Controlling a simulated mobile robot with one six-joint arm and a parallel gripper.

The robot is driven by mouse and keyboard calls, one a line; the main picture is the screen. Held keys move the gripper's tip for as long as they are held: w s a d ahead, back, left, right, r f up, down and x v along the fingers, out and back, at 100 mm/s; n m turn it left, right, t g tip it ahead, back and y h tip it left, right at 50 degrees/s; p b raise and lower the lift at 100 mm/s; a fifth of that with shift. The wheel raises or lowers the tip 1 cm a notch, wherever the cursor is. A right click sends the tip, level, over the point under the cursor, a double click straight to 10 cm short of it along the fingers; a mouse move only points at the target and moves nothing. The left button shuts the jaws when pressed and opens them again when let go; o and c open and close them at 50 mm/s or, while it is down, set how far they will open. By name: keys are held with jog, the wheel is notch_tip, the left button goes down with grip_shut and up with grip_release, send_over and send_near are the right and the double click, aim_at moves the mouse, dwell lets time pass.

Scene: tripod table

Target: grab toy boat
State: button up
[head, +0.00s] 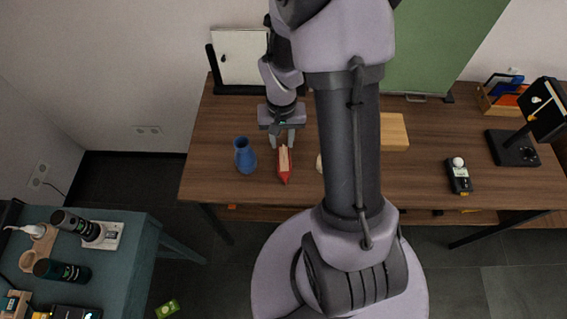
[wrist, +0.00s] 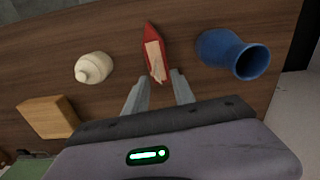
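The toy boat (head: 284,164) is red with a pale wooden top and lies on the brown wooden table, its pointed end toward the table's front edge. In the wrist view the toy boat (wrist: 153,50) is just beyond my fingertips, roughly between them. My gripper (head: 282,143) is over the table at the boat's rear end. The wrist view shows my gripper (wrist: 157,76) open, its two fingers apart with nothing held. I cannot tell whether the fingertips are beside the boat's rear end or above it.
A black device (head: 459,177) and lamp (head: 514,147) stand farther right.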

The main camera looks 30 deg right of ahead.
jog(key=f+b, duration=0.1)
jog(key=f, duration=0.1)
jog(key=s+f+b, duration=0.1)
jog(key=f, duration=0.2)
jog(key=shift+s+b, duration=0.1)
jog(key=shift+b, duration=0.2)
jog(key=shift+r, duration=0.15)
grip_shut()
dwell(0.7)
